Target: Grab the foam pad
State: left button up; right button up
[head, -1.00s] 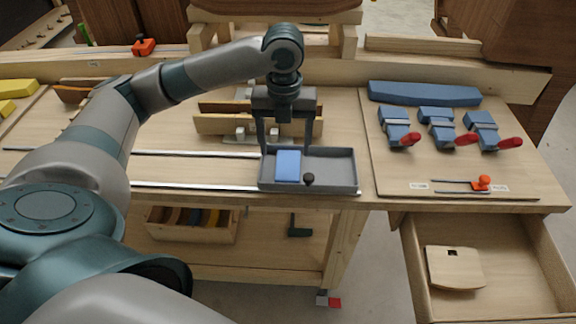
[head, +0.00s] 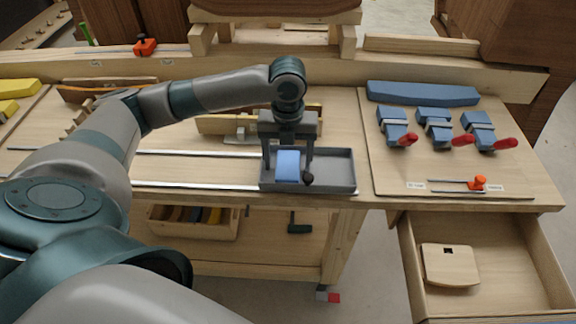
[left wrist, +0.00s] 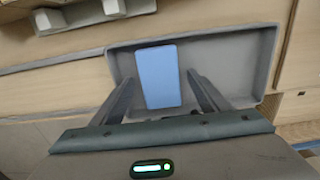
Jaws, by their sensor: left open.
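The foam pad (head: 288,166) is a light blue block in the left part of a grey tray (head: 337,184) on the workbench. In the left wrist view the foam pad (left wrist: 158,77) lies between the two fingers, with clear gaps on both sides. My left gripper (head: 288,170) is open and reaches down into the tray (left wrist: 228,37) around the pad. Its fingers (left wrist: 160,95) do not appear to touch the pad. A small black knob (head: 308,178) sits in the tray, right of the pad. My right gripper is not in view.
A board right of the tray holds several blue clamps with red handles (head: 437,128) and an orange-knobbed slider (head: 479,183). An open drawer (head: 530,262) holds a wooden piece (head: 450,265). Metal rails (head: 200,153) run left of the tray. Wooden parts (head: 220,125) stand behind the gripper.

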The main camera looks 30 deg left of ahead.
aim_at(288, 164)
pick_arm(q)
jog(key=shift+c, duration=0.6)
jog(key=c, duration=1)
jog(key=shift+r, duration=0.1)
notch_tip(288, 164, up, 10)
jog(key=b, duration=0.2)
jog(key=shift+b, duration=0.3)
